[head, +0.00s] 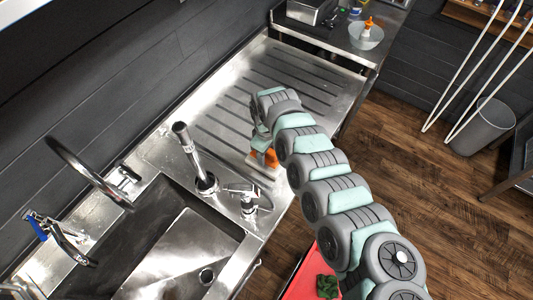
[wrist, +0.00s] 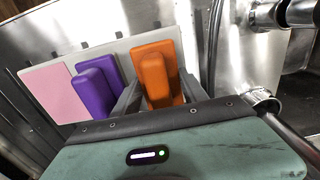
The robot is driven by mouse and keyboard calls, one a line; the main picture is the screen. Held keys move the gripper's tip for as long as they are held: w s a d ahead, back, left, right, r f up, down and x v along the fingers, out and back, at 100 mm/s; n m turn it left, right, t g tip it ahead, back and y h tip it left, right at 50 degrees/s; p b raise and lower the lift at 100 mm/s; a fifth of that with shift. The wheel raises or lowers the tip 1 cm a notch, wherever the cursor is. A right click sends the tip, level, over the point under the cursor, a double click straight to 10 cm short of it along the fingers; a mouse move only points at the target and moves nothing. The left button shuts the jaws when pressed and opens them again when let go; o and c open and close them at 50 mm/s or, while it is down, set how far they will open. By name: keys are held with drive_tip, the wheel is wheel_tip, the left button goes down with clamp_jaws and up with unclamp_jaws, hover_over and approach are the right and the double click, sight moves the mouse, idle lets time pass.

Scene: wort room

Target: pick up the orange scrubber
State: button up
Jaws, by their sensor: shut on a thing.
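The orange scrubber (wrist: 156,72) stands between the two grey fingers of my gripper (wrist: 168,84) in the wrist view. My gripper is shut on it, with a finger against each side. In the head view, my gripper (head: 262,143) is low over the steel drainboard, and part of the orange scrubber (head: 268,157) shows beneath it. The wrist view shows the scrubber at a pale flat holder or board (wrist: 127,47); I cannot tell whether it still touches it.
A purple scrubber (wrist: 97,86) and a pink pad (wrist: 47,92) are close left of my gripper. A steel post (head: 193,155) and a tap (head: 248,197) stand by the sink (head: 183,262). A red tray (head: 302,278) is below; the ribbed drainboard (head: 235,100) is largely clear.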

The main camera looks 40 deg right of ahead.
wheel_tip(320, 180, up, 20)
drive_tip(key=b, duration=0.2)
drive_tip(key=shift+f, duration=0.15)
drive_tip(key=o, duration=0.9)
drive_tip(key=c, duration=0.6)
drive_tip(key=shift+d, duration=0.1)
